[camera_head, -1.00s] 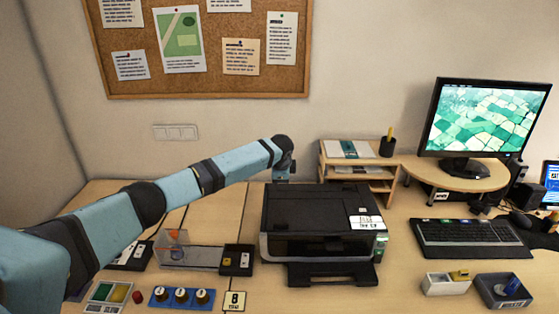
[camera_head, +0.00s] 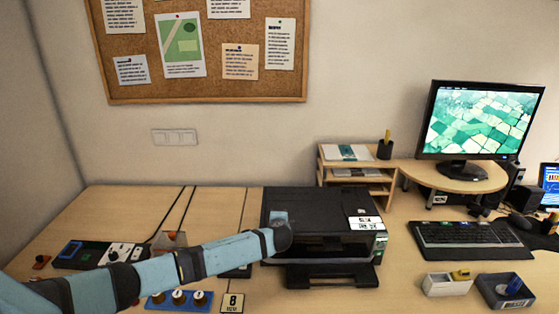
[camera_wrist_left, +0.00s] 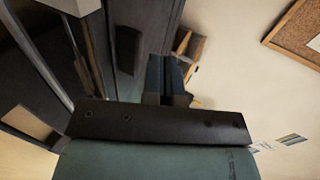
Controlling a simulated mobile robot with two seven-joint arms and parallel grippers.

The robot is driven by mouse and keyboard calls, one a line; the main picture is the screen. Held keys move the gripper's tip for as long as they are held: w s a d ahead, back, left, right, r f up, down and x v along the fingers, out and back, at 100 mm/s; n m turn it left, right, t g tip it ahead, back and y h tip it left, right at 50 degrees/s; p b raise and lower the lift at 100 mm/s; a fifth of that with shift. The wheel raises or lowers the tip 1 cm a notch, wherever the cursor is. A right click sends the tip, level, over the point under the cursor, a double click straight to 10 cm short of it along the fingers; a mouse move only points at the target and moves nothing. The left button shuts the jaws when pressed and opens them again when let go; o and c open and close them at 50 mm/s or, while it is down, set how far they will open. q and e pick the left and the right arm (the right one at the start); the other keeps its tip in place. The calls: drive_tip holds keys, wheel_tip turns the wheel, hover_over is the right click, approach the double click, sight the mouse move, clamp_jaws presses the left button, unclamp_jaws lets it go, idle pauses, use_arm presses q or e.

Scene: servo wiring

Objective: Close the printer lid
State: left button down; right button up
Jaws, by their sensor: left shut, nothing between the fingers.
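The black printer (camera_head: 372,247) stands on the desk in the middle of the head view. Its dark lid (camera_head: 325,208) appears to lie flat on the body, with a white label at its right front corner. My left gripper (camera_head: 278,217) is at the left part of the printer top, with my wrist hiding the left front corner. In the left wrist view the fingers (camera_wrist_left: 167,78) are together and empty, beside large dark surfaces that look like the printer. I cannot tell whether they touch the lid. My right gripper is not in view.
A wooden paper shelf (camera_head: 358,167) stands behind the printer on the right. A keyboard (camera_head: 465,238) and two small trays (camera_head: 447,285) lie to its right. My left arm hides part of the items at left. The desk behind it is mostly clear.

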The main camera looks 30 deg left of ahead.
use_arm(q)
drive_tip(key=shift+s+f, duration=0.1)
drive_tip(key=shift+f, duration=0.55)
drive_tip(key=shift+d+f+b, duration=0.1)
drive_tip(key=shift+b, duration=0.2)
drive_tip(key=shift+s+f, duration=0.1)
drive_tip(key=shift+s, duration=0.05)
